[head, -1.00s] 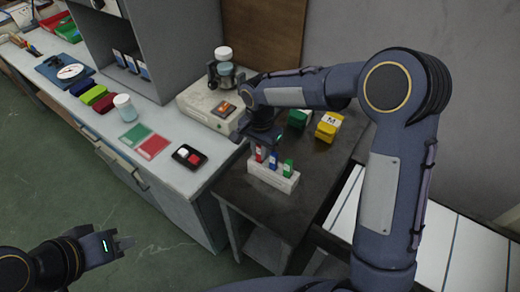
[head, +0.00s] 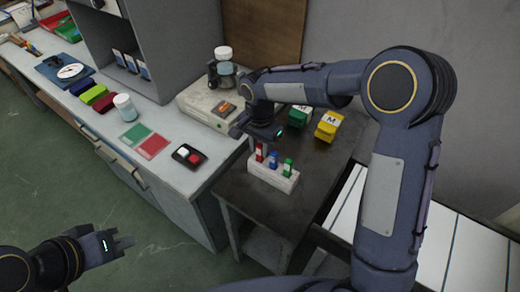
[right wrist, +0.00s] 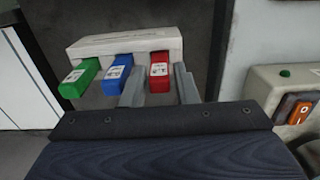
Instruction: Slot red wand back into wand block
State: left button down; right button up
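The white wand block (head: 272,176) stands on the dark side table. The red wand (head: 259,152) stands upright in the block's left slot, beside the blue wand (head: 273,160) and the green wand (head: 288,167). My right gripper (head: 256,146) is just above the red wand. In the right wrist view, its fingers (right wrist: 160,86) are apart on either side of the red wand (right wrist: 158,71), with small gaps. The block (right wrist: 125,45) also shows there. My left gripper (head: 126,240) is empty over the floor at lower left, its fingers seemingly apart.
A beige device (head: 207,104) with an orange switch is at the back left. A black tray with buttons (head: 189,156) lies on the bench's near edge.

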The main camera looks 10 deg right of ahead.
notch_tip(320, 180, up, 10)
jog(key=shift+r, duration=0.25)
jog(key=s+d+r+n+t+y, duration=0.2)
jog(key=s+d+r+n, duration=0.15)
jog(key=s+d, duration=0.75)
jog(key=s+f+n+t+y, duration=0.1)
jog(key=s+f+n, duration=0.1)
jog(key=s, duration=0.5)
jog(key=s+f+n+t, duration=0.2)
jog(key=s, duration=0.5)
jog(key=shift+s+a+f+t+y, duration=0.15)
jog(key=shift+s+f+t+y, duration=0.15)
jog(key=shift+s+y, duration=0.1)
